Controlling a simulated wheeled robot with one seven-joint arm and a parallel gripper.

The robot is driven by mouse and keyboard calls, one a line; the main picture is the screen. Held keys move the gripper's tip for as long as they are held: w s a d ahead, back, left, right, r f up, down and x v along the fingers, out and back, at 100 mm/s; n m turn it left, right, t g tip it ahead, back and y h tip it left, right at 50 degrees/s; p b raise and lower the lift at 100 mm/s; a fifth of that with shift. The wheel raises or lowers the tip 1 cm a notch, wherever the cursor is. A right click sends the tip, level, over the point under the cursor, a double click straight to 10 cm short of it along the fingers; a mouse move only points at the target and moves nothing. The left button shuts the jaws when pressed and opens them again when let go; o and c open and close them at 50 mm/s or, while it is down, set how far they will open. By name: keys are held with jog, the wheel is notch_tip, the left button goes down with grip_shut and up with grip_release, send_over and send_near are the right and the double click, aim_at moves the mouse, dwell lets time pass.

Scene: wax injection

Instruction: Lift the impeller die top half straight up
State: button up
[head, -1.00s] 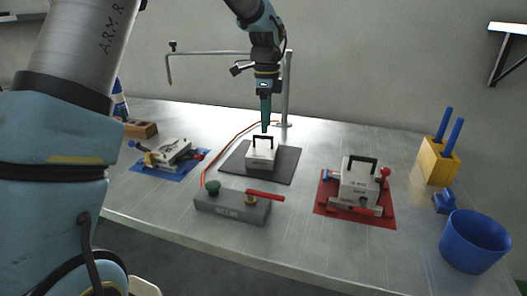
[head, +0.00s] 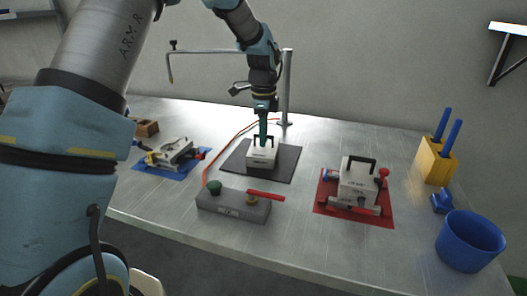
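A pale block with a dark bridge-shaped handle (head: 262,158) sits on the dark mat (head: 285,167) in the middle of the table; no label on it is readable, so I cannot tell for sure that it is the impeller die top half. My gripper (head: 263,142) points straight down with its fingertips at the block's handle. Whether the fingers are closed around the handle is too small to tell. The block rests flat on the mat. A second, larger pale block with a dark handle (head: 358,186) stands on the red mat (head: 388,215) at the right.
A clamped die (head: 172,152) lies on a blue mat (head: 143,167) at the left. A grey control box (head: 232,207) with a green knob and red lever is in front. A metal post (head: 287,85) stands behind. A blue bucket (head: 470,240) and yellow holder (head: 437,162) are at the right.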

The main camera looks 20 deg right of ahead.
grip_shut()
dwell(1.0)
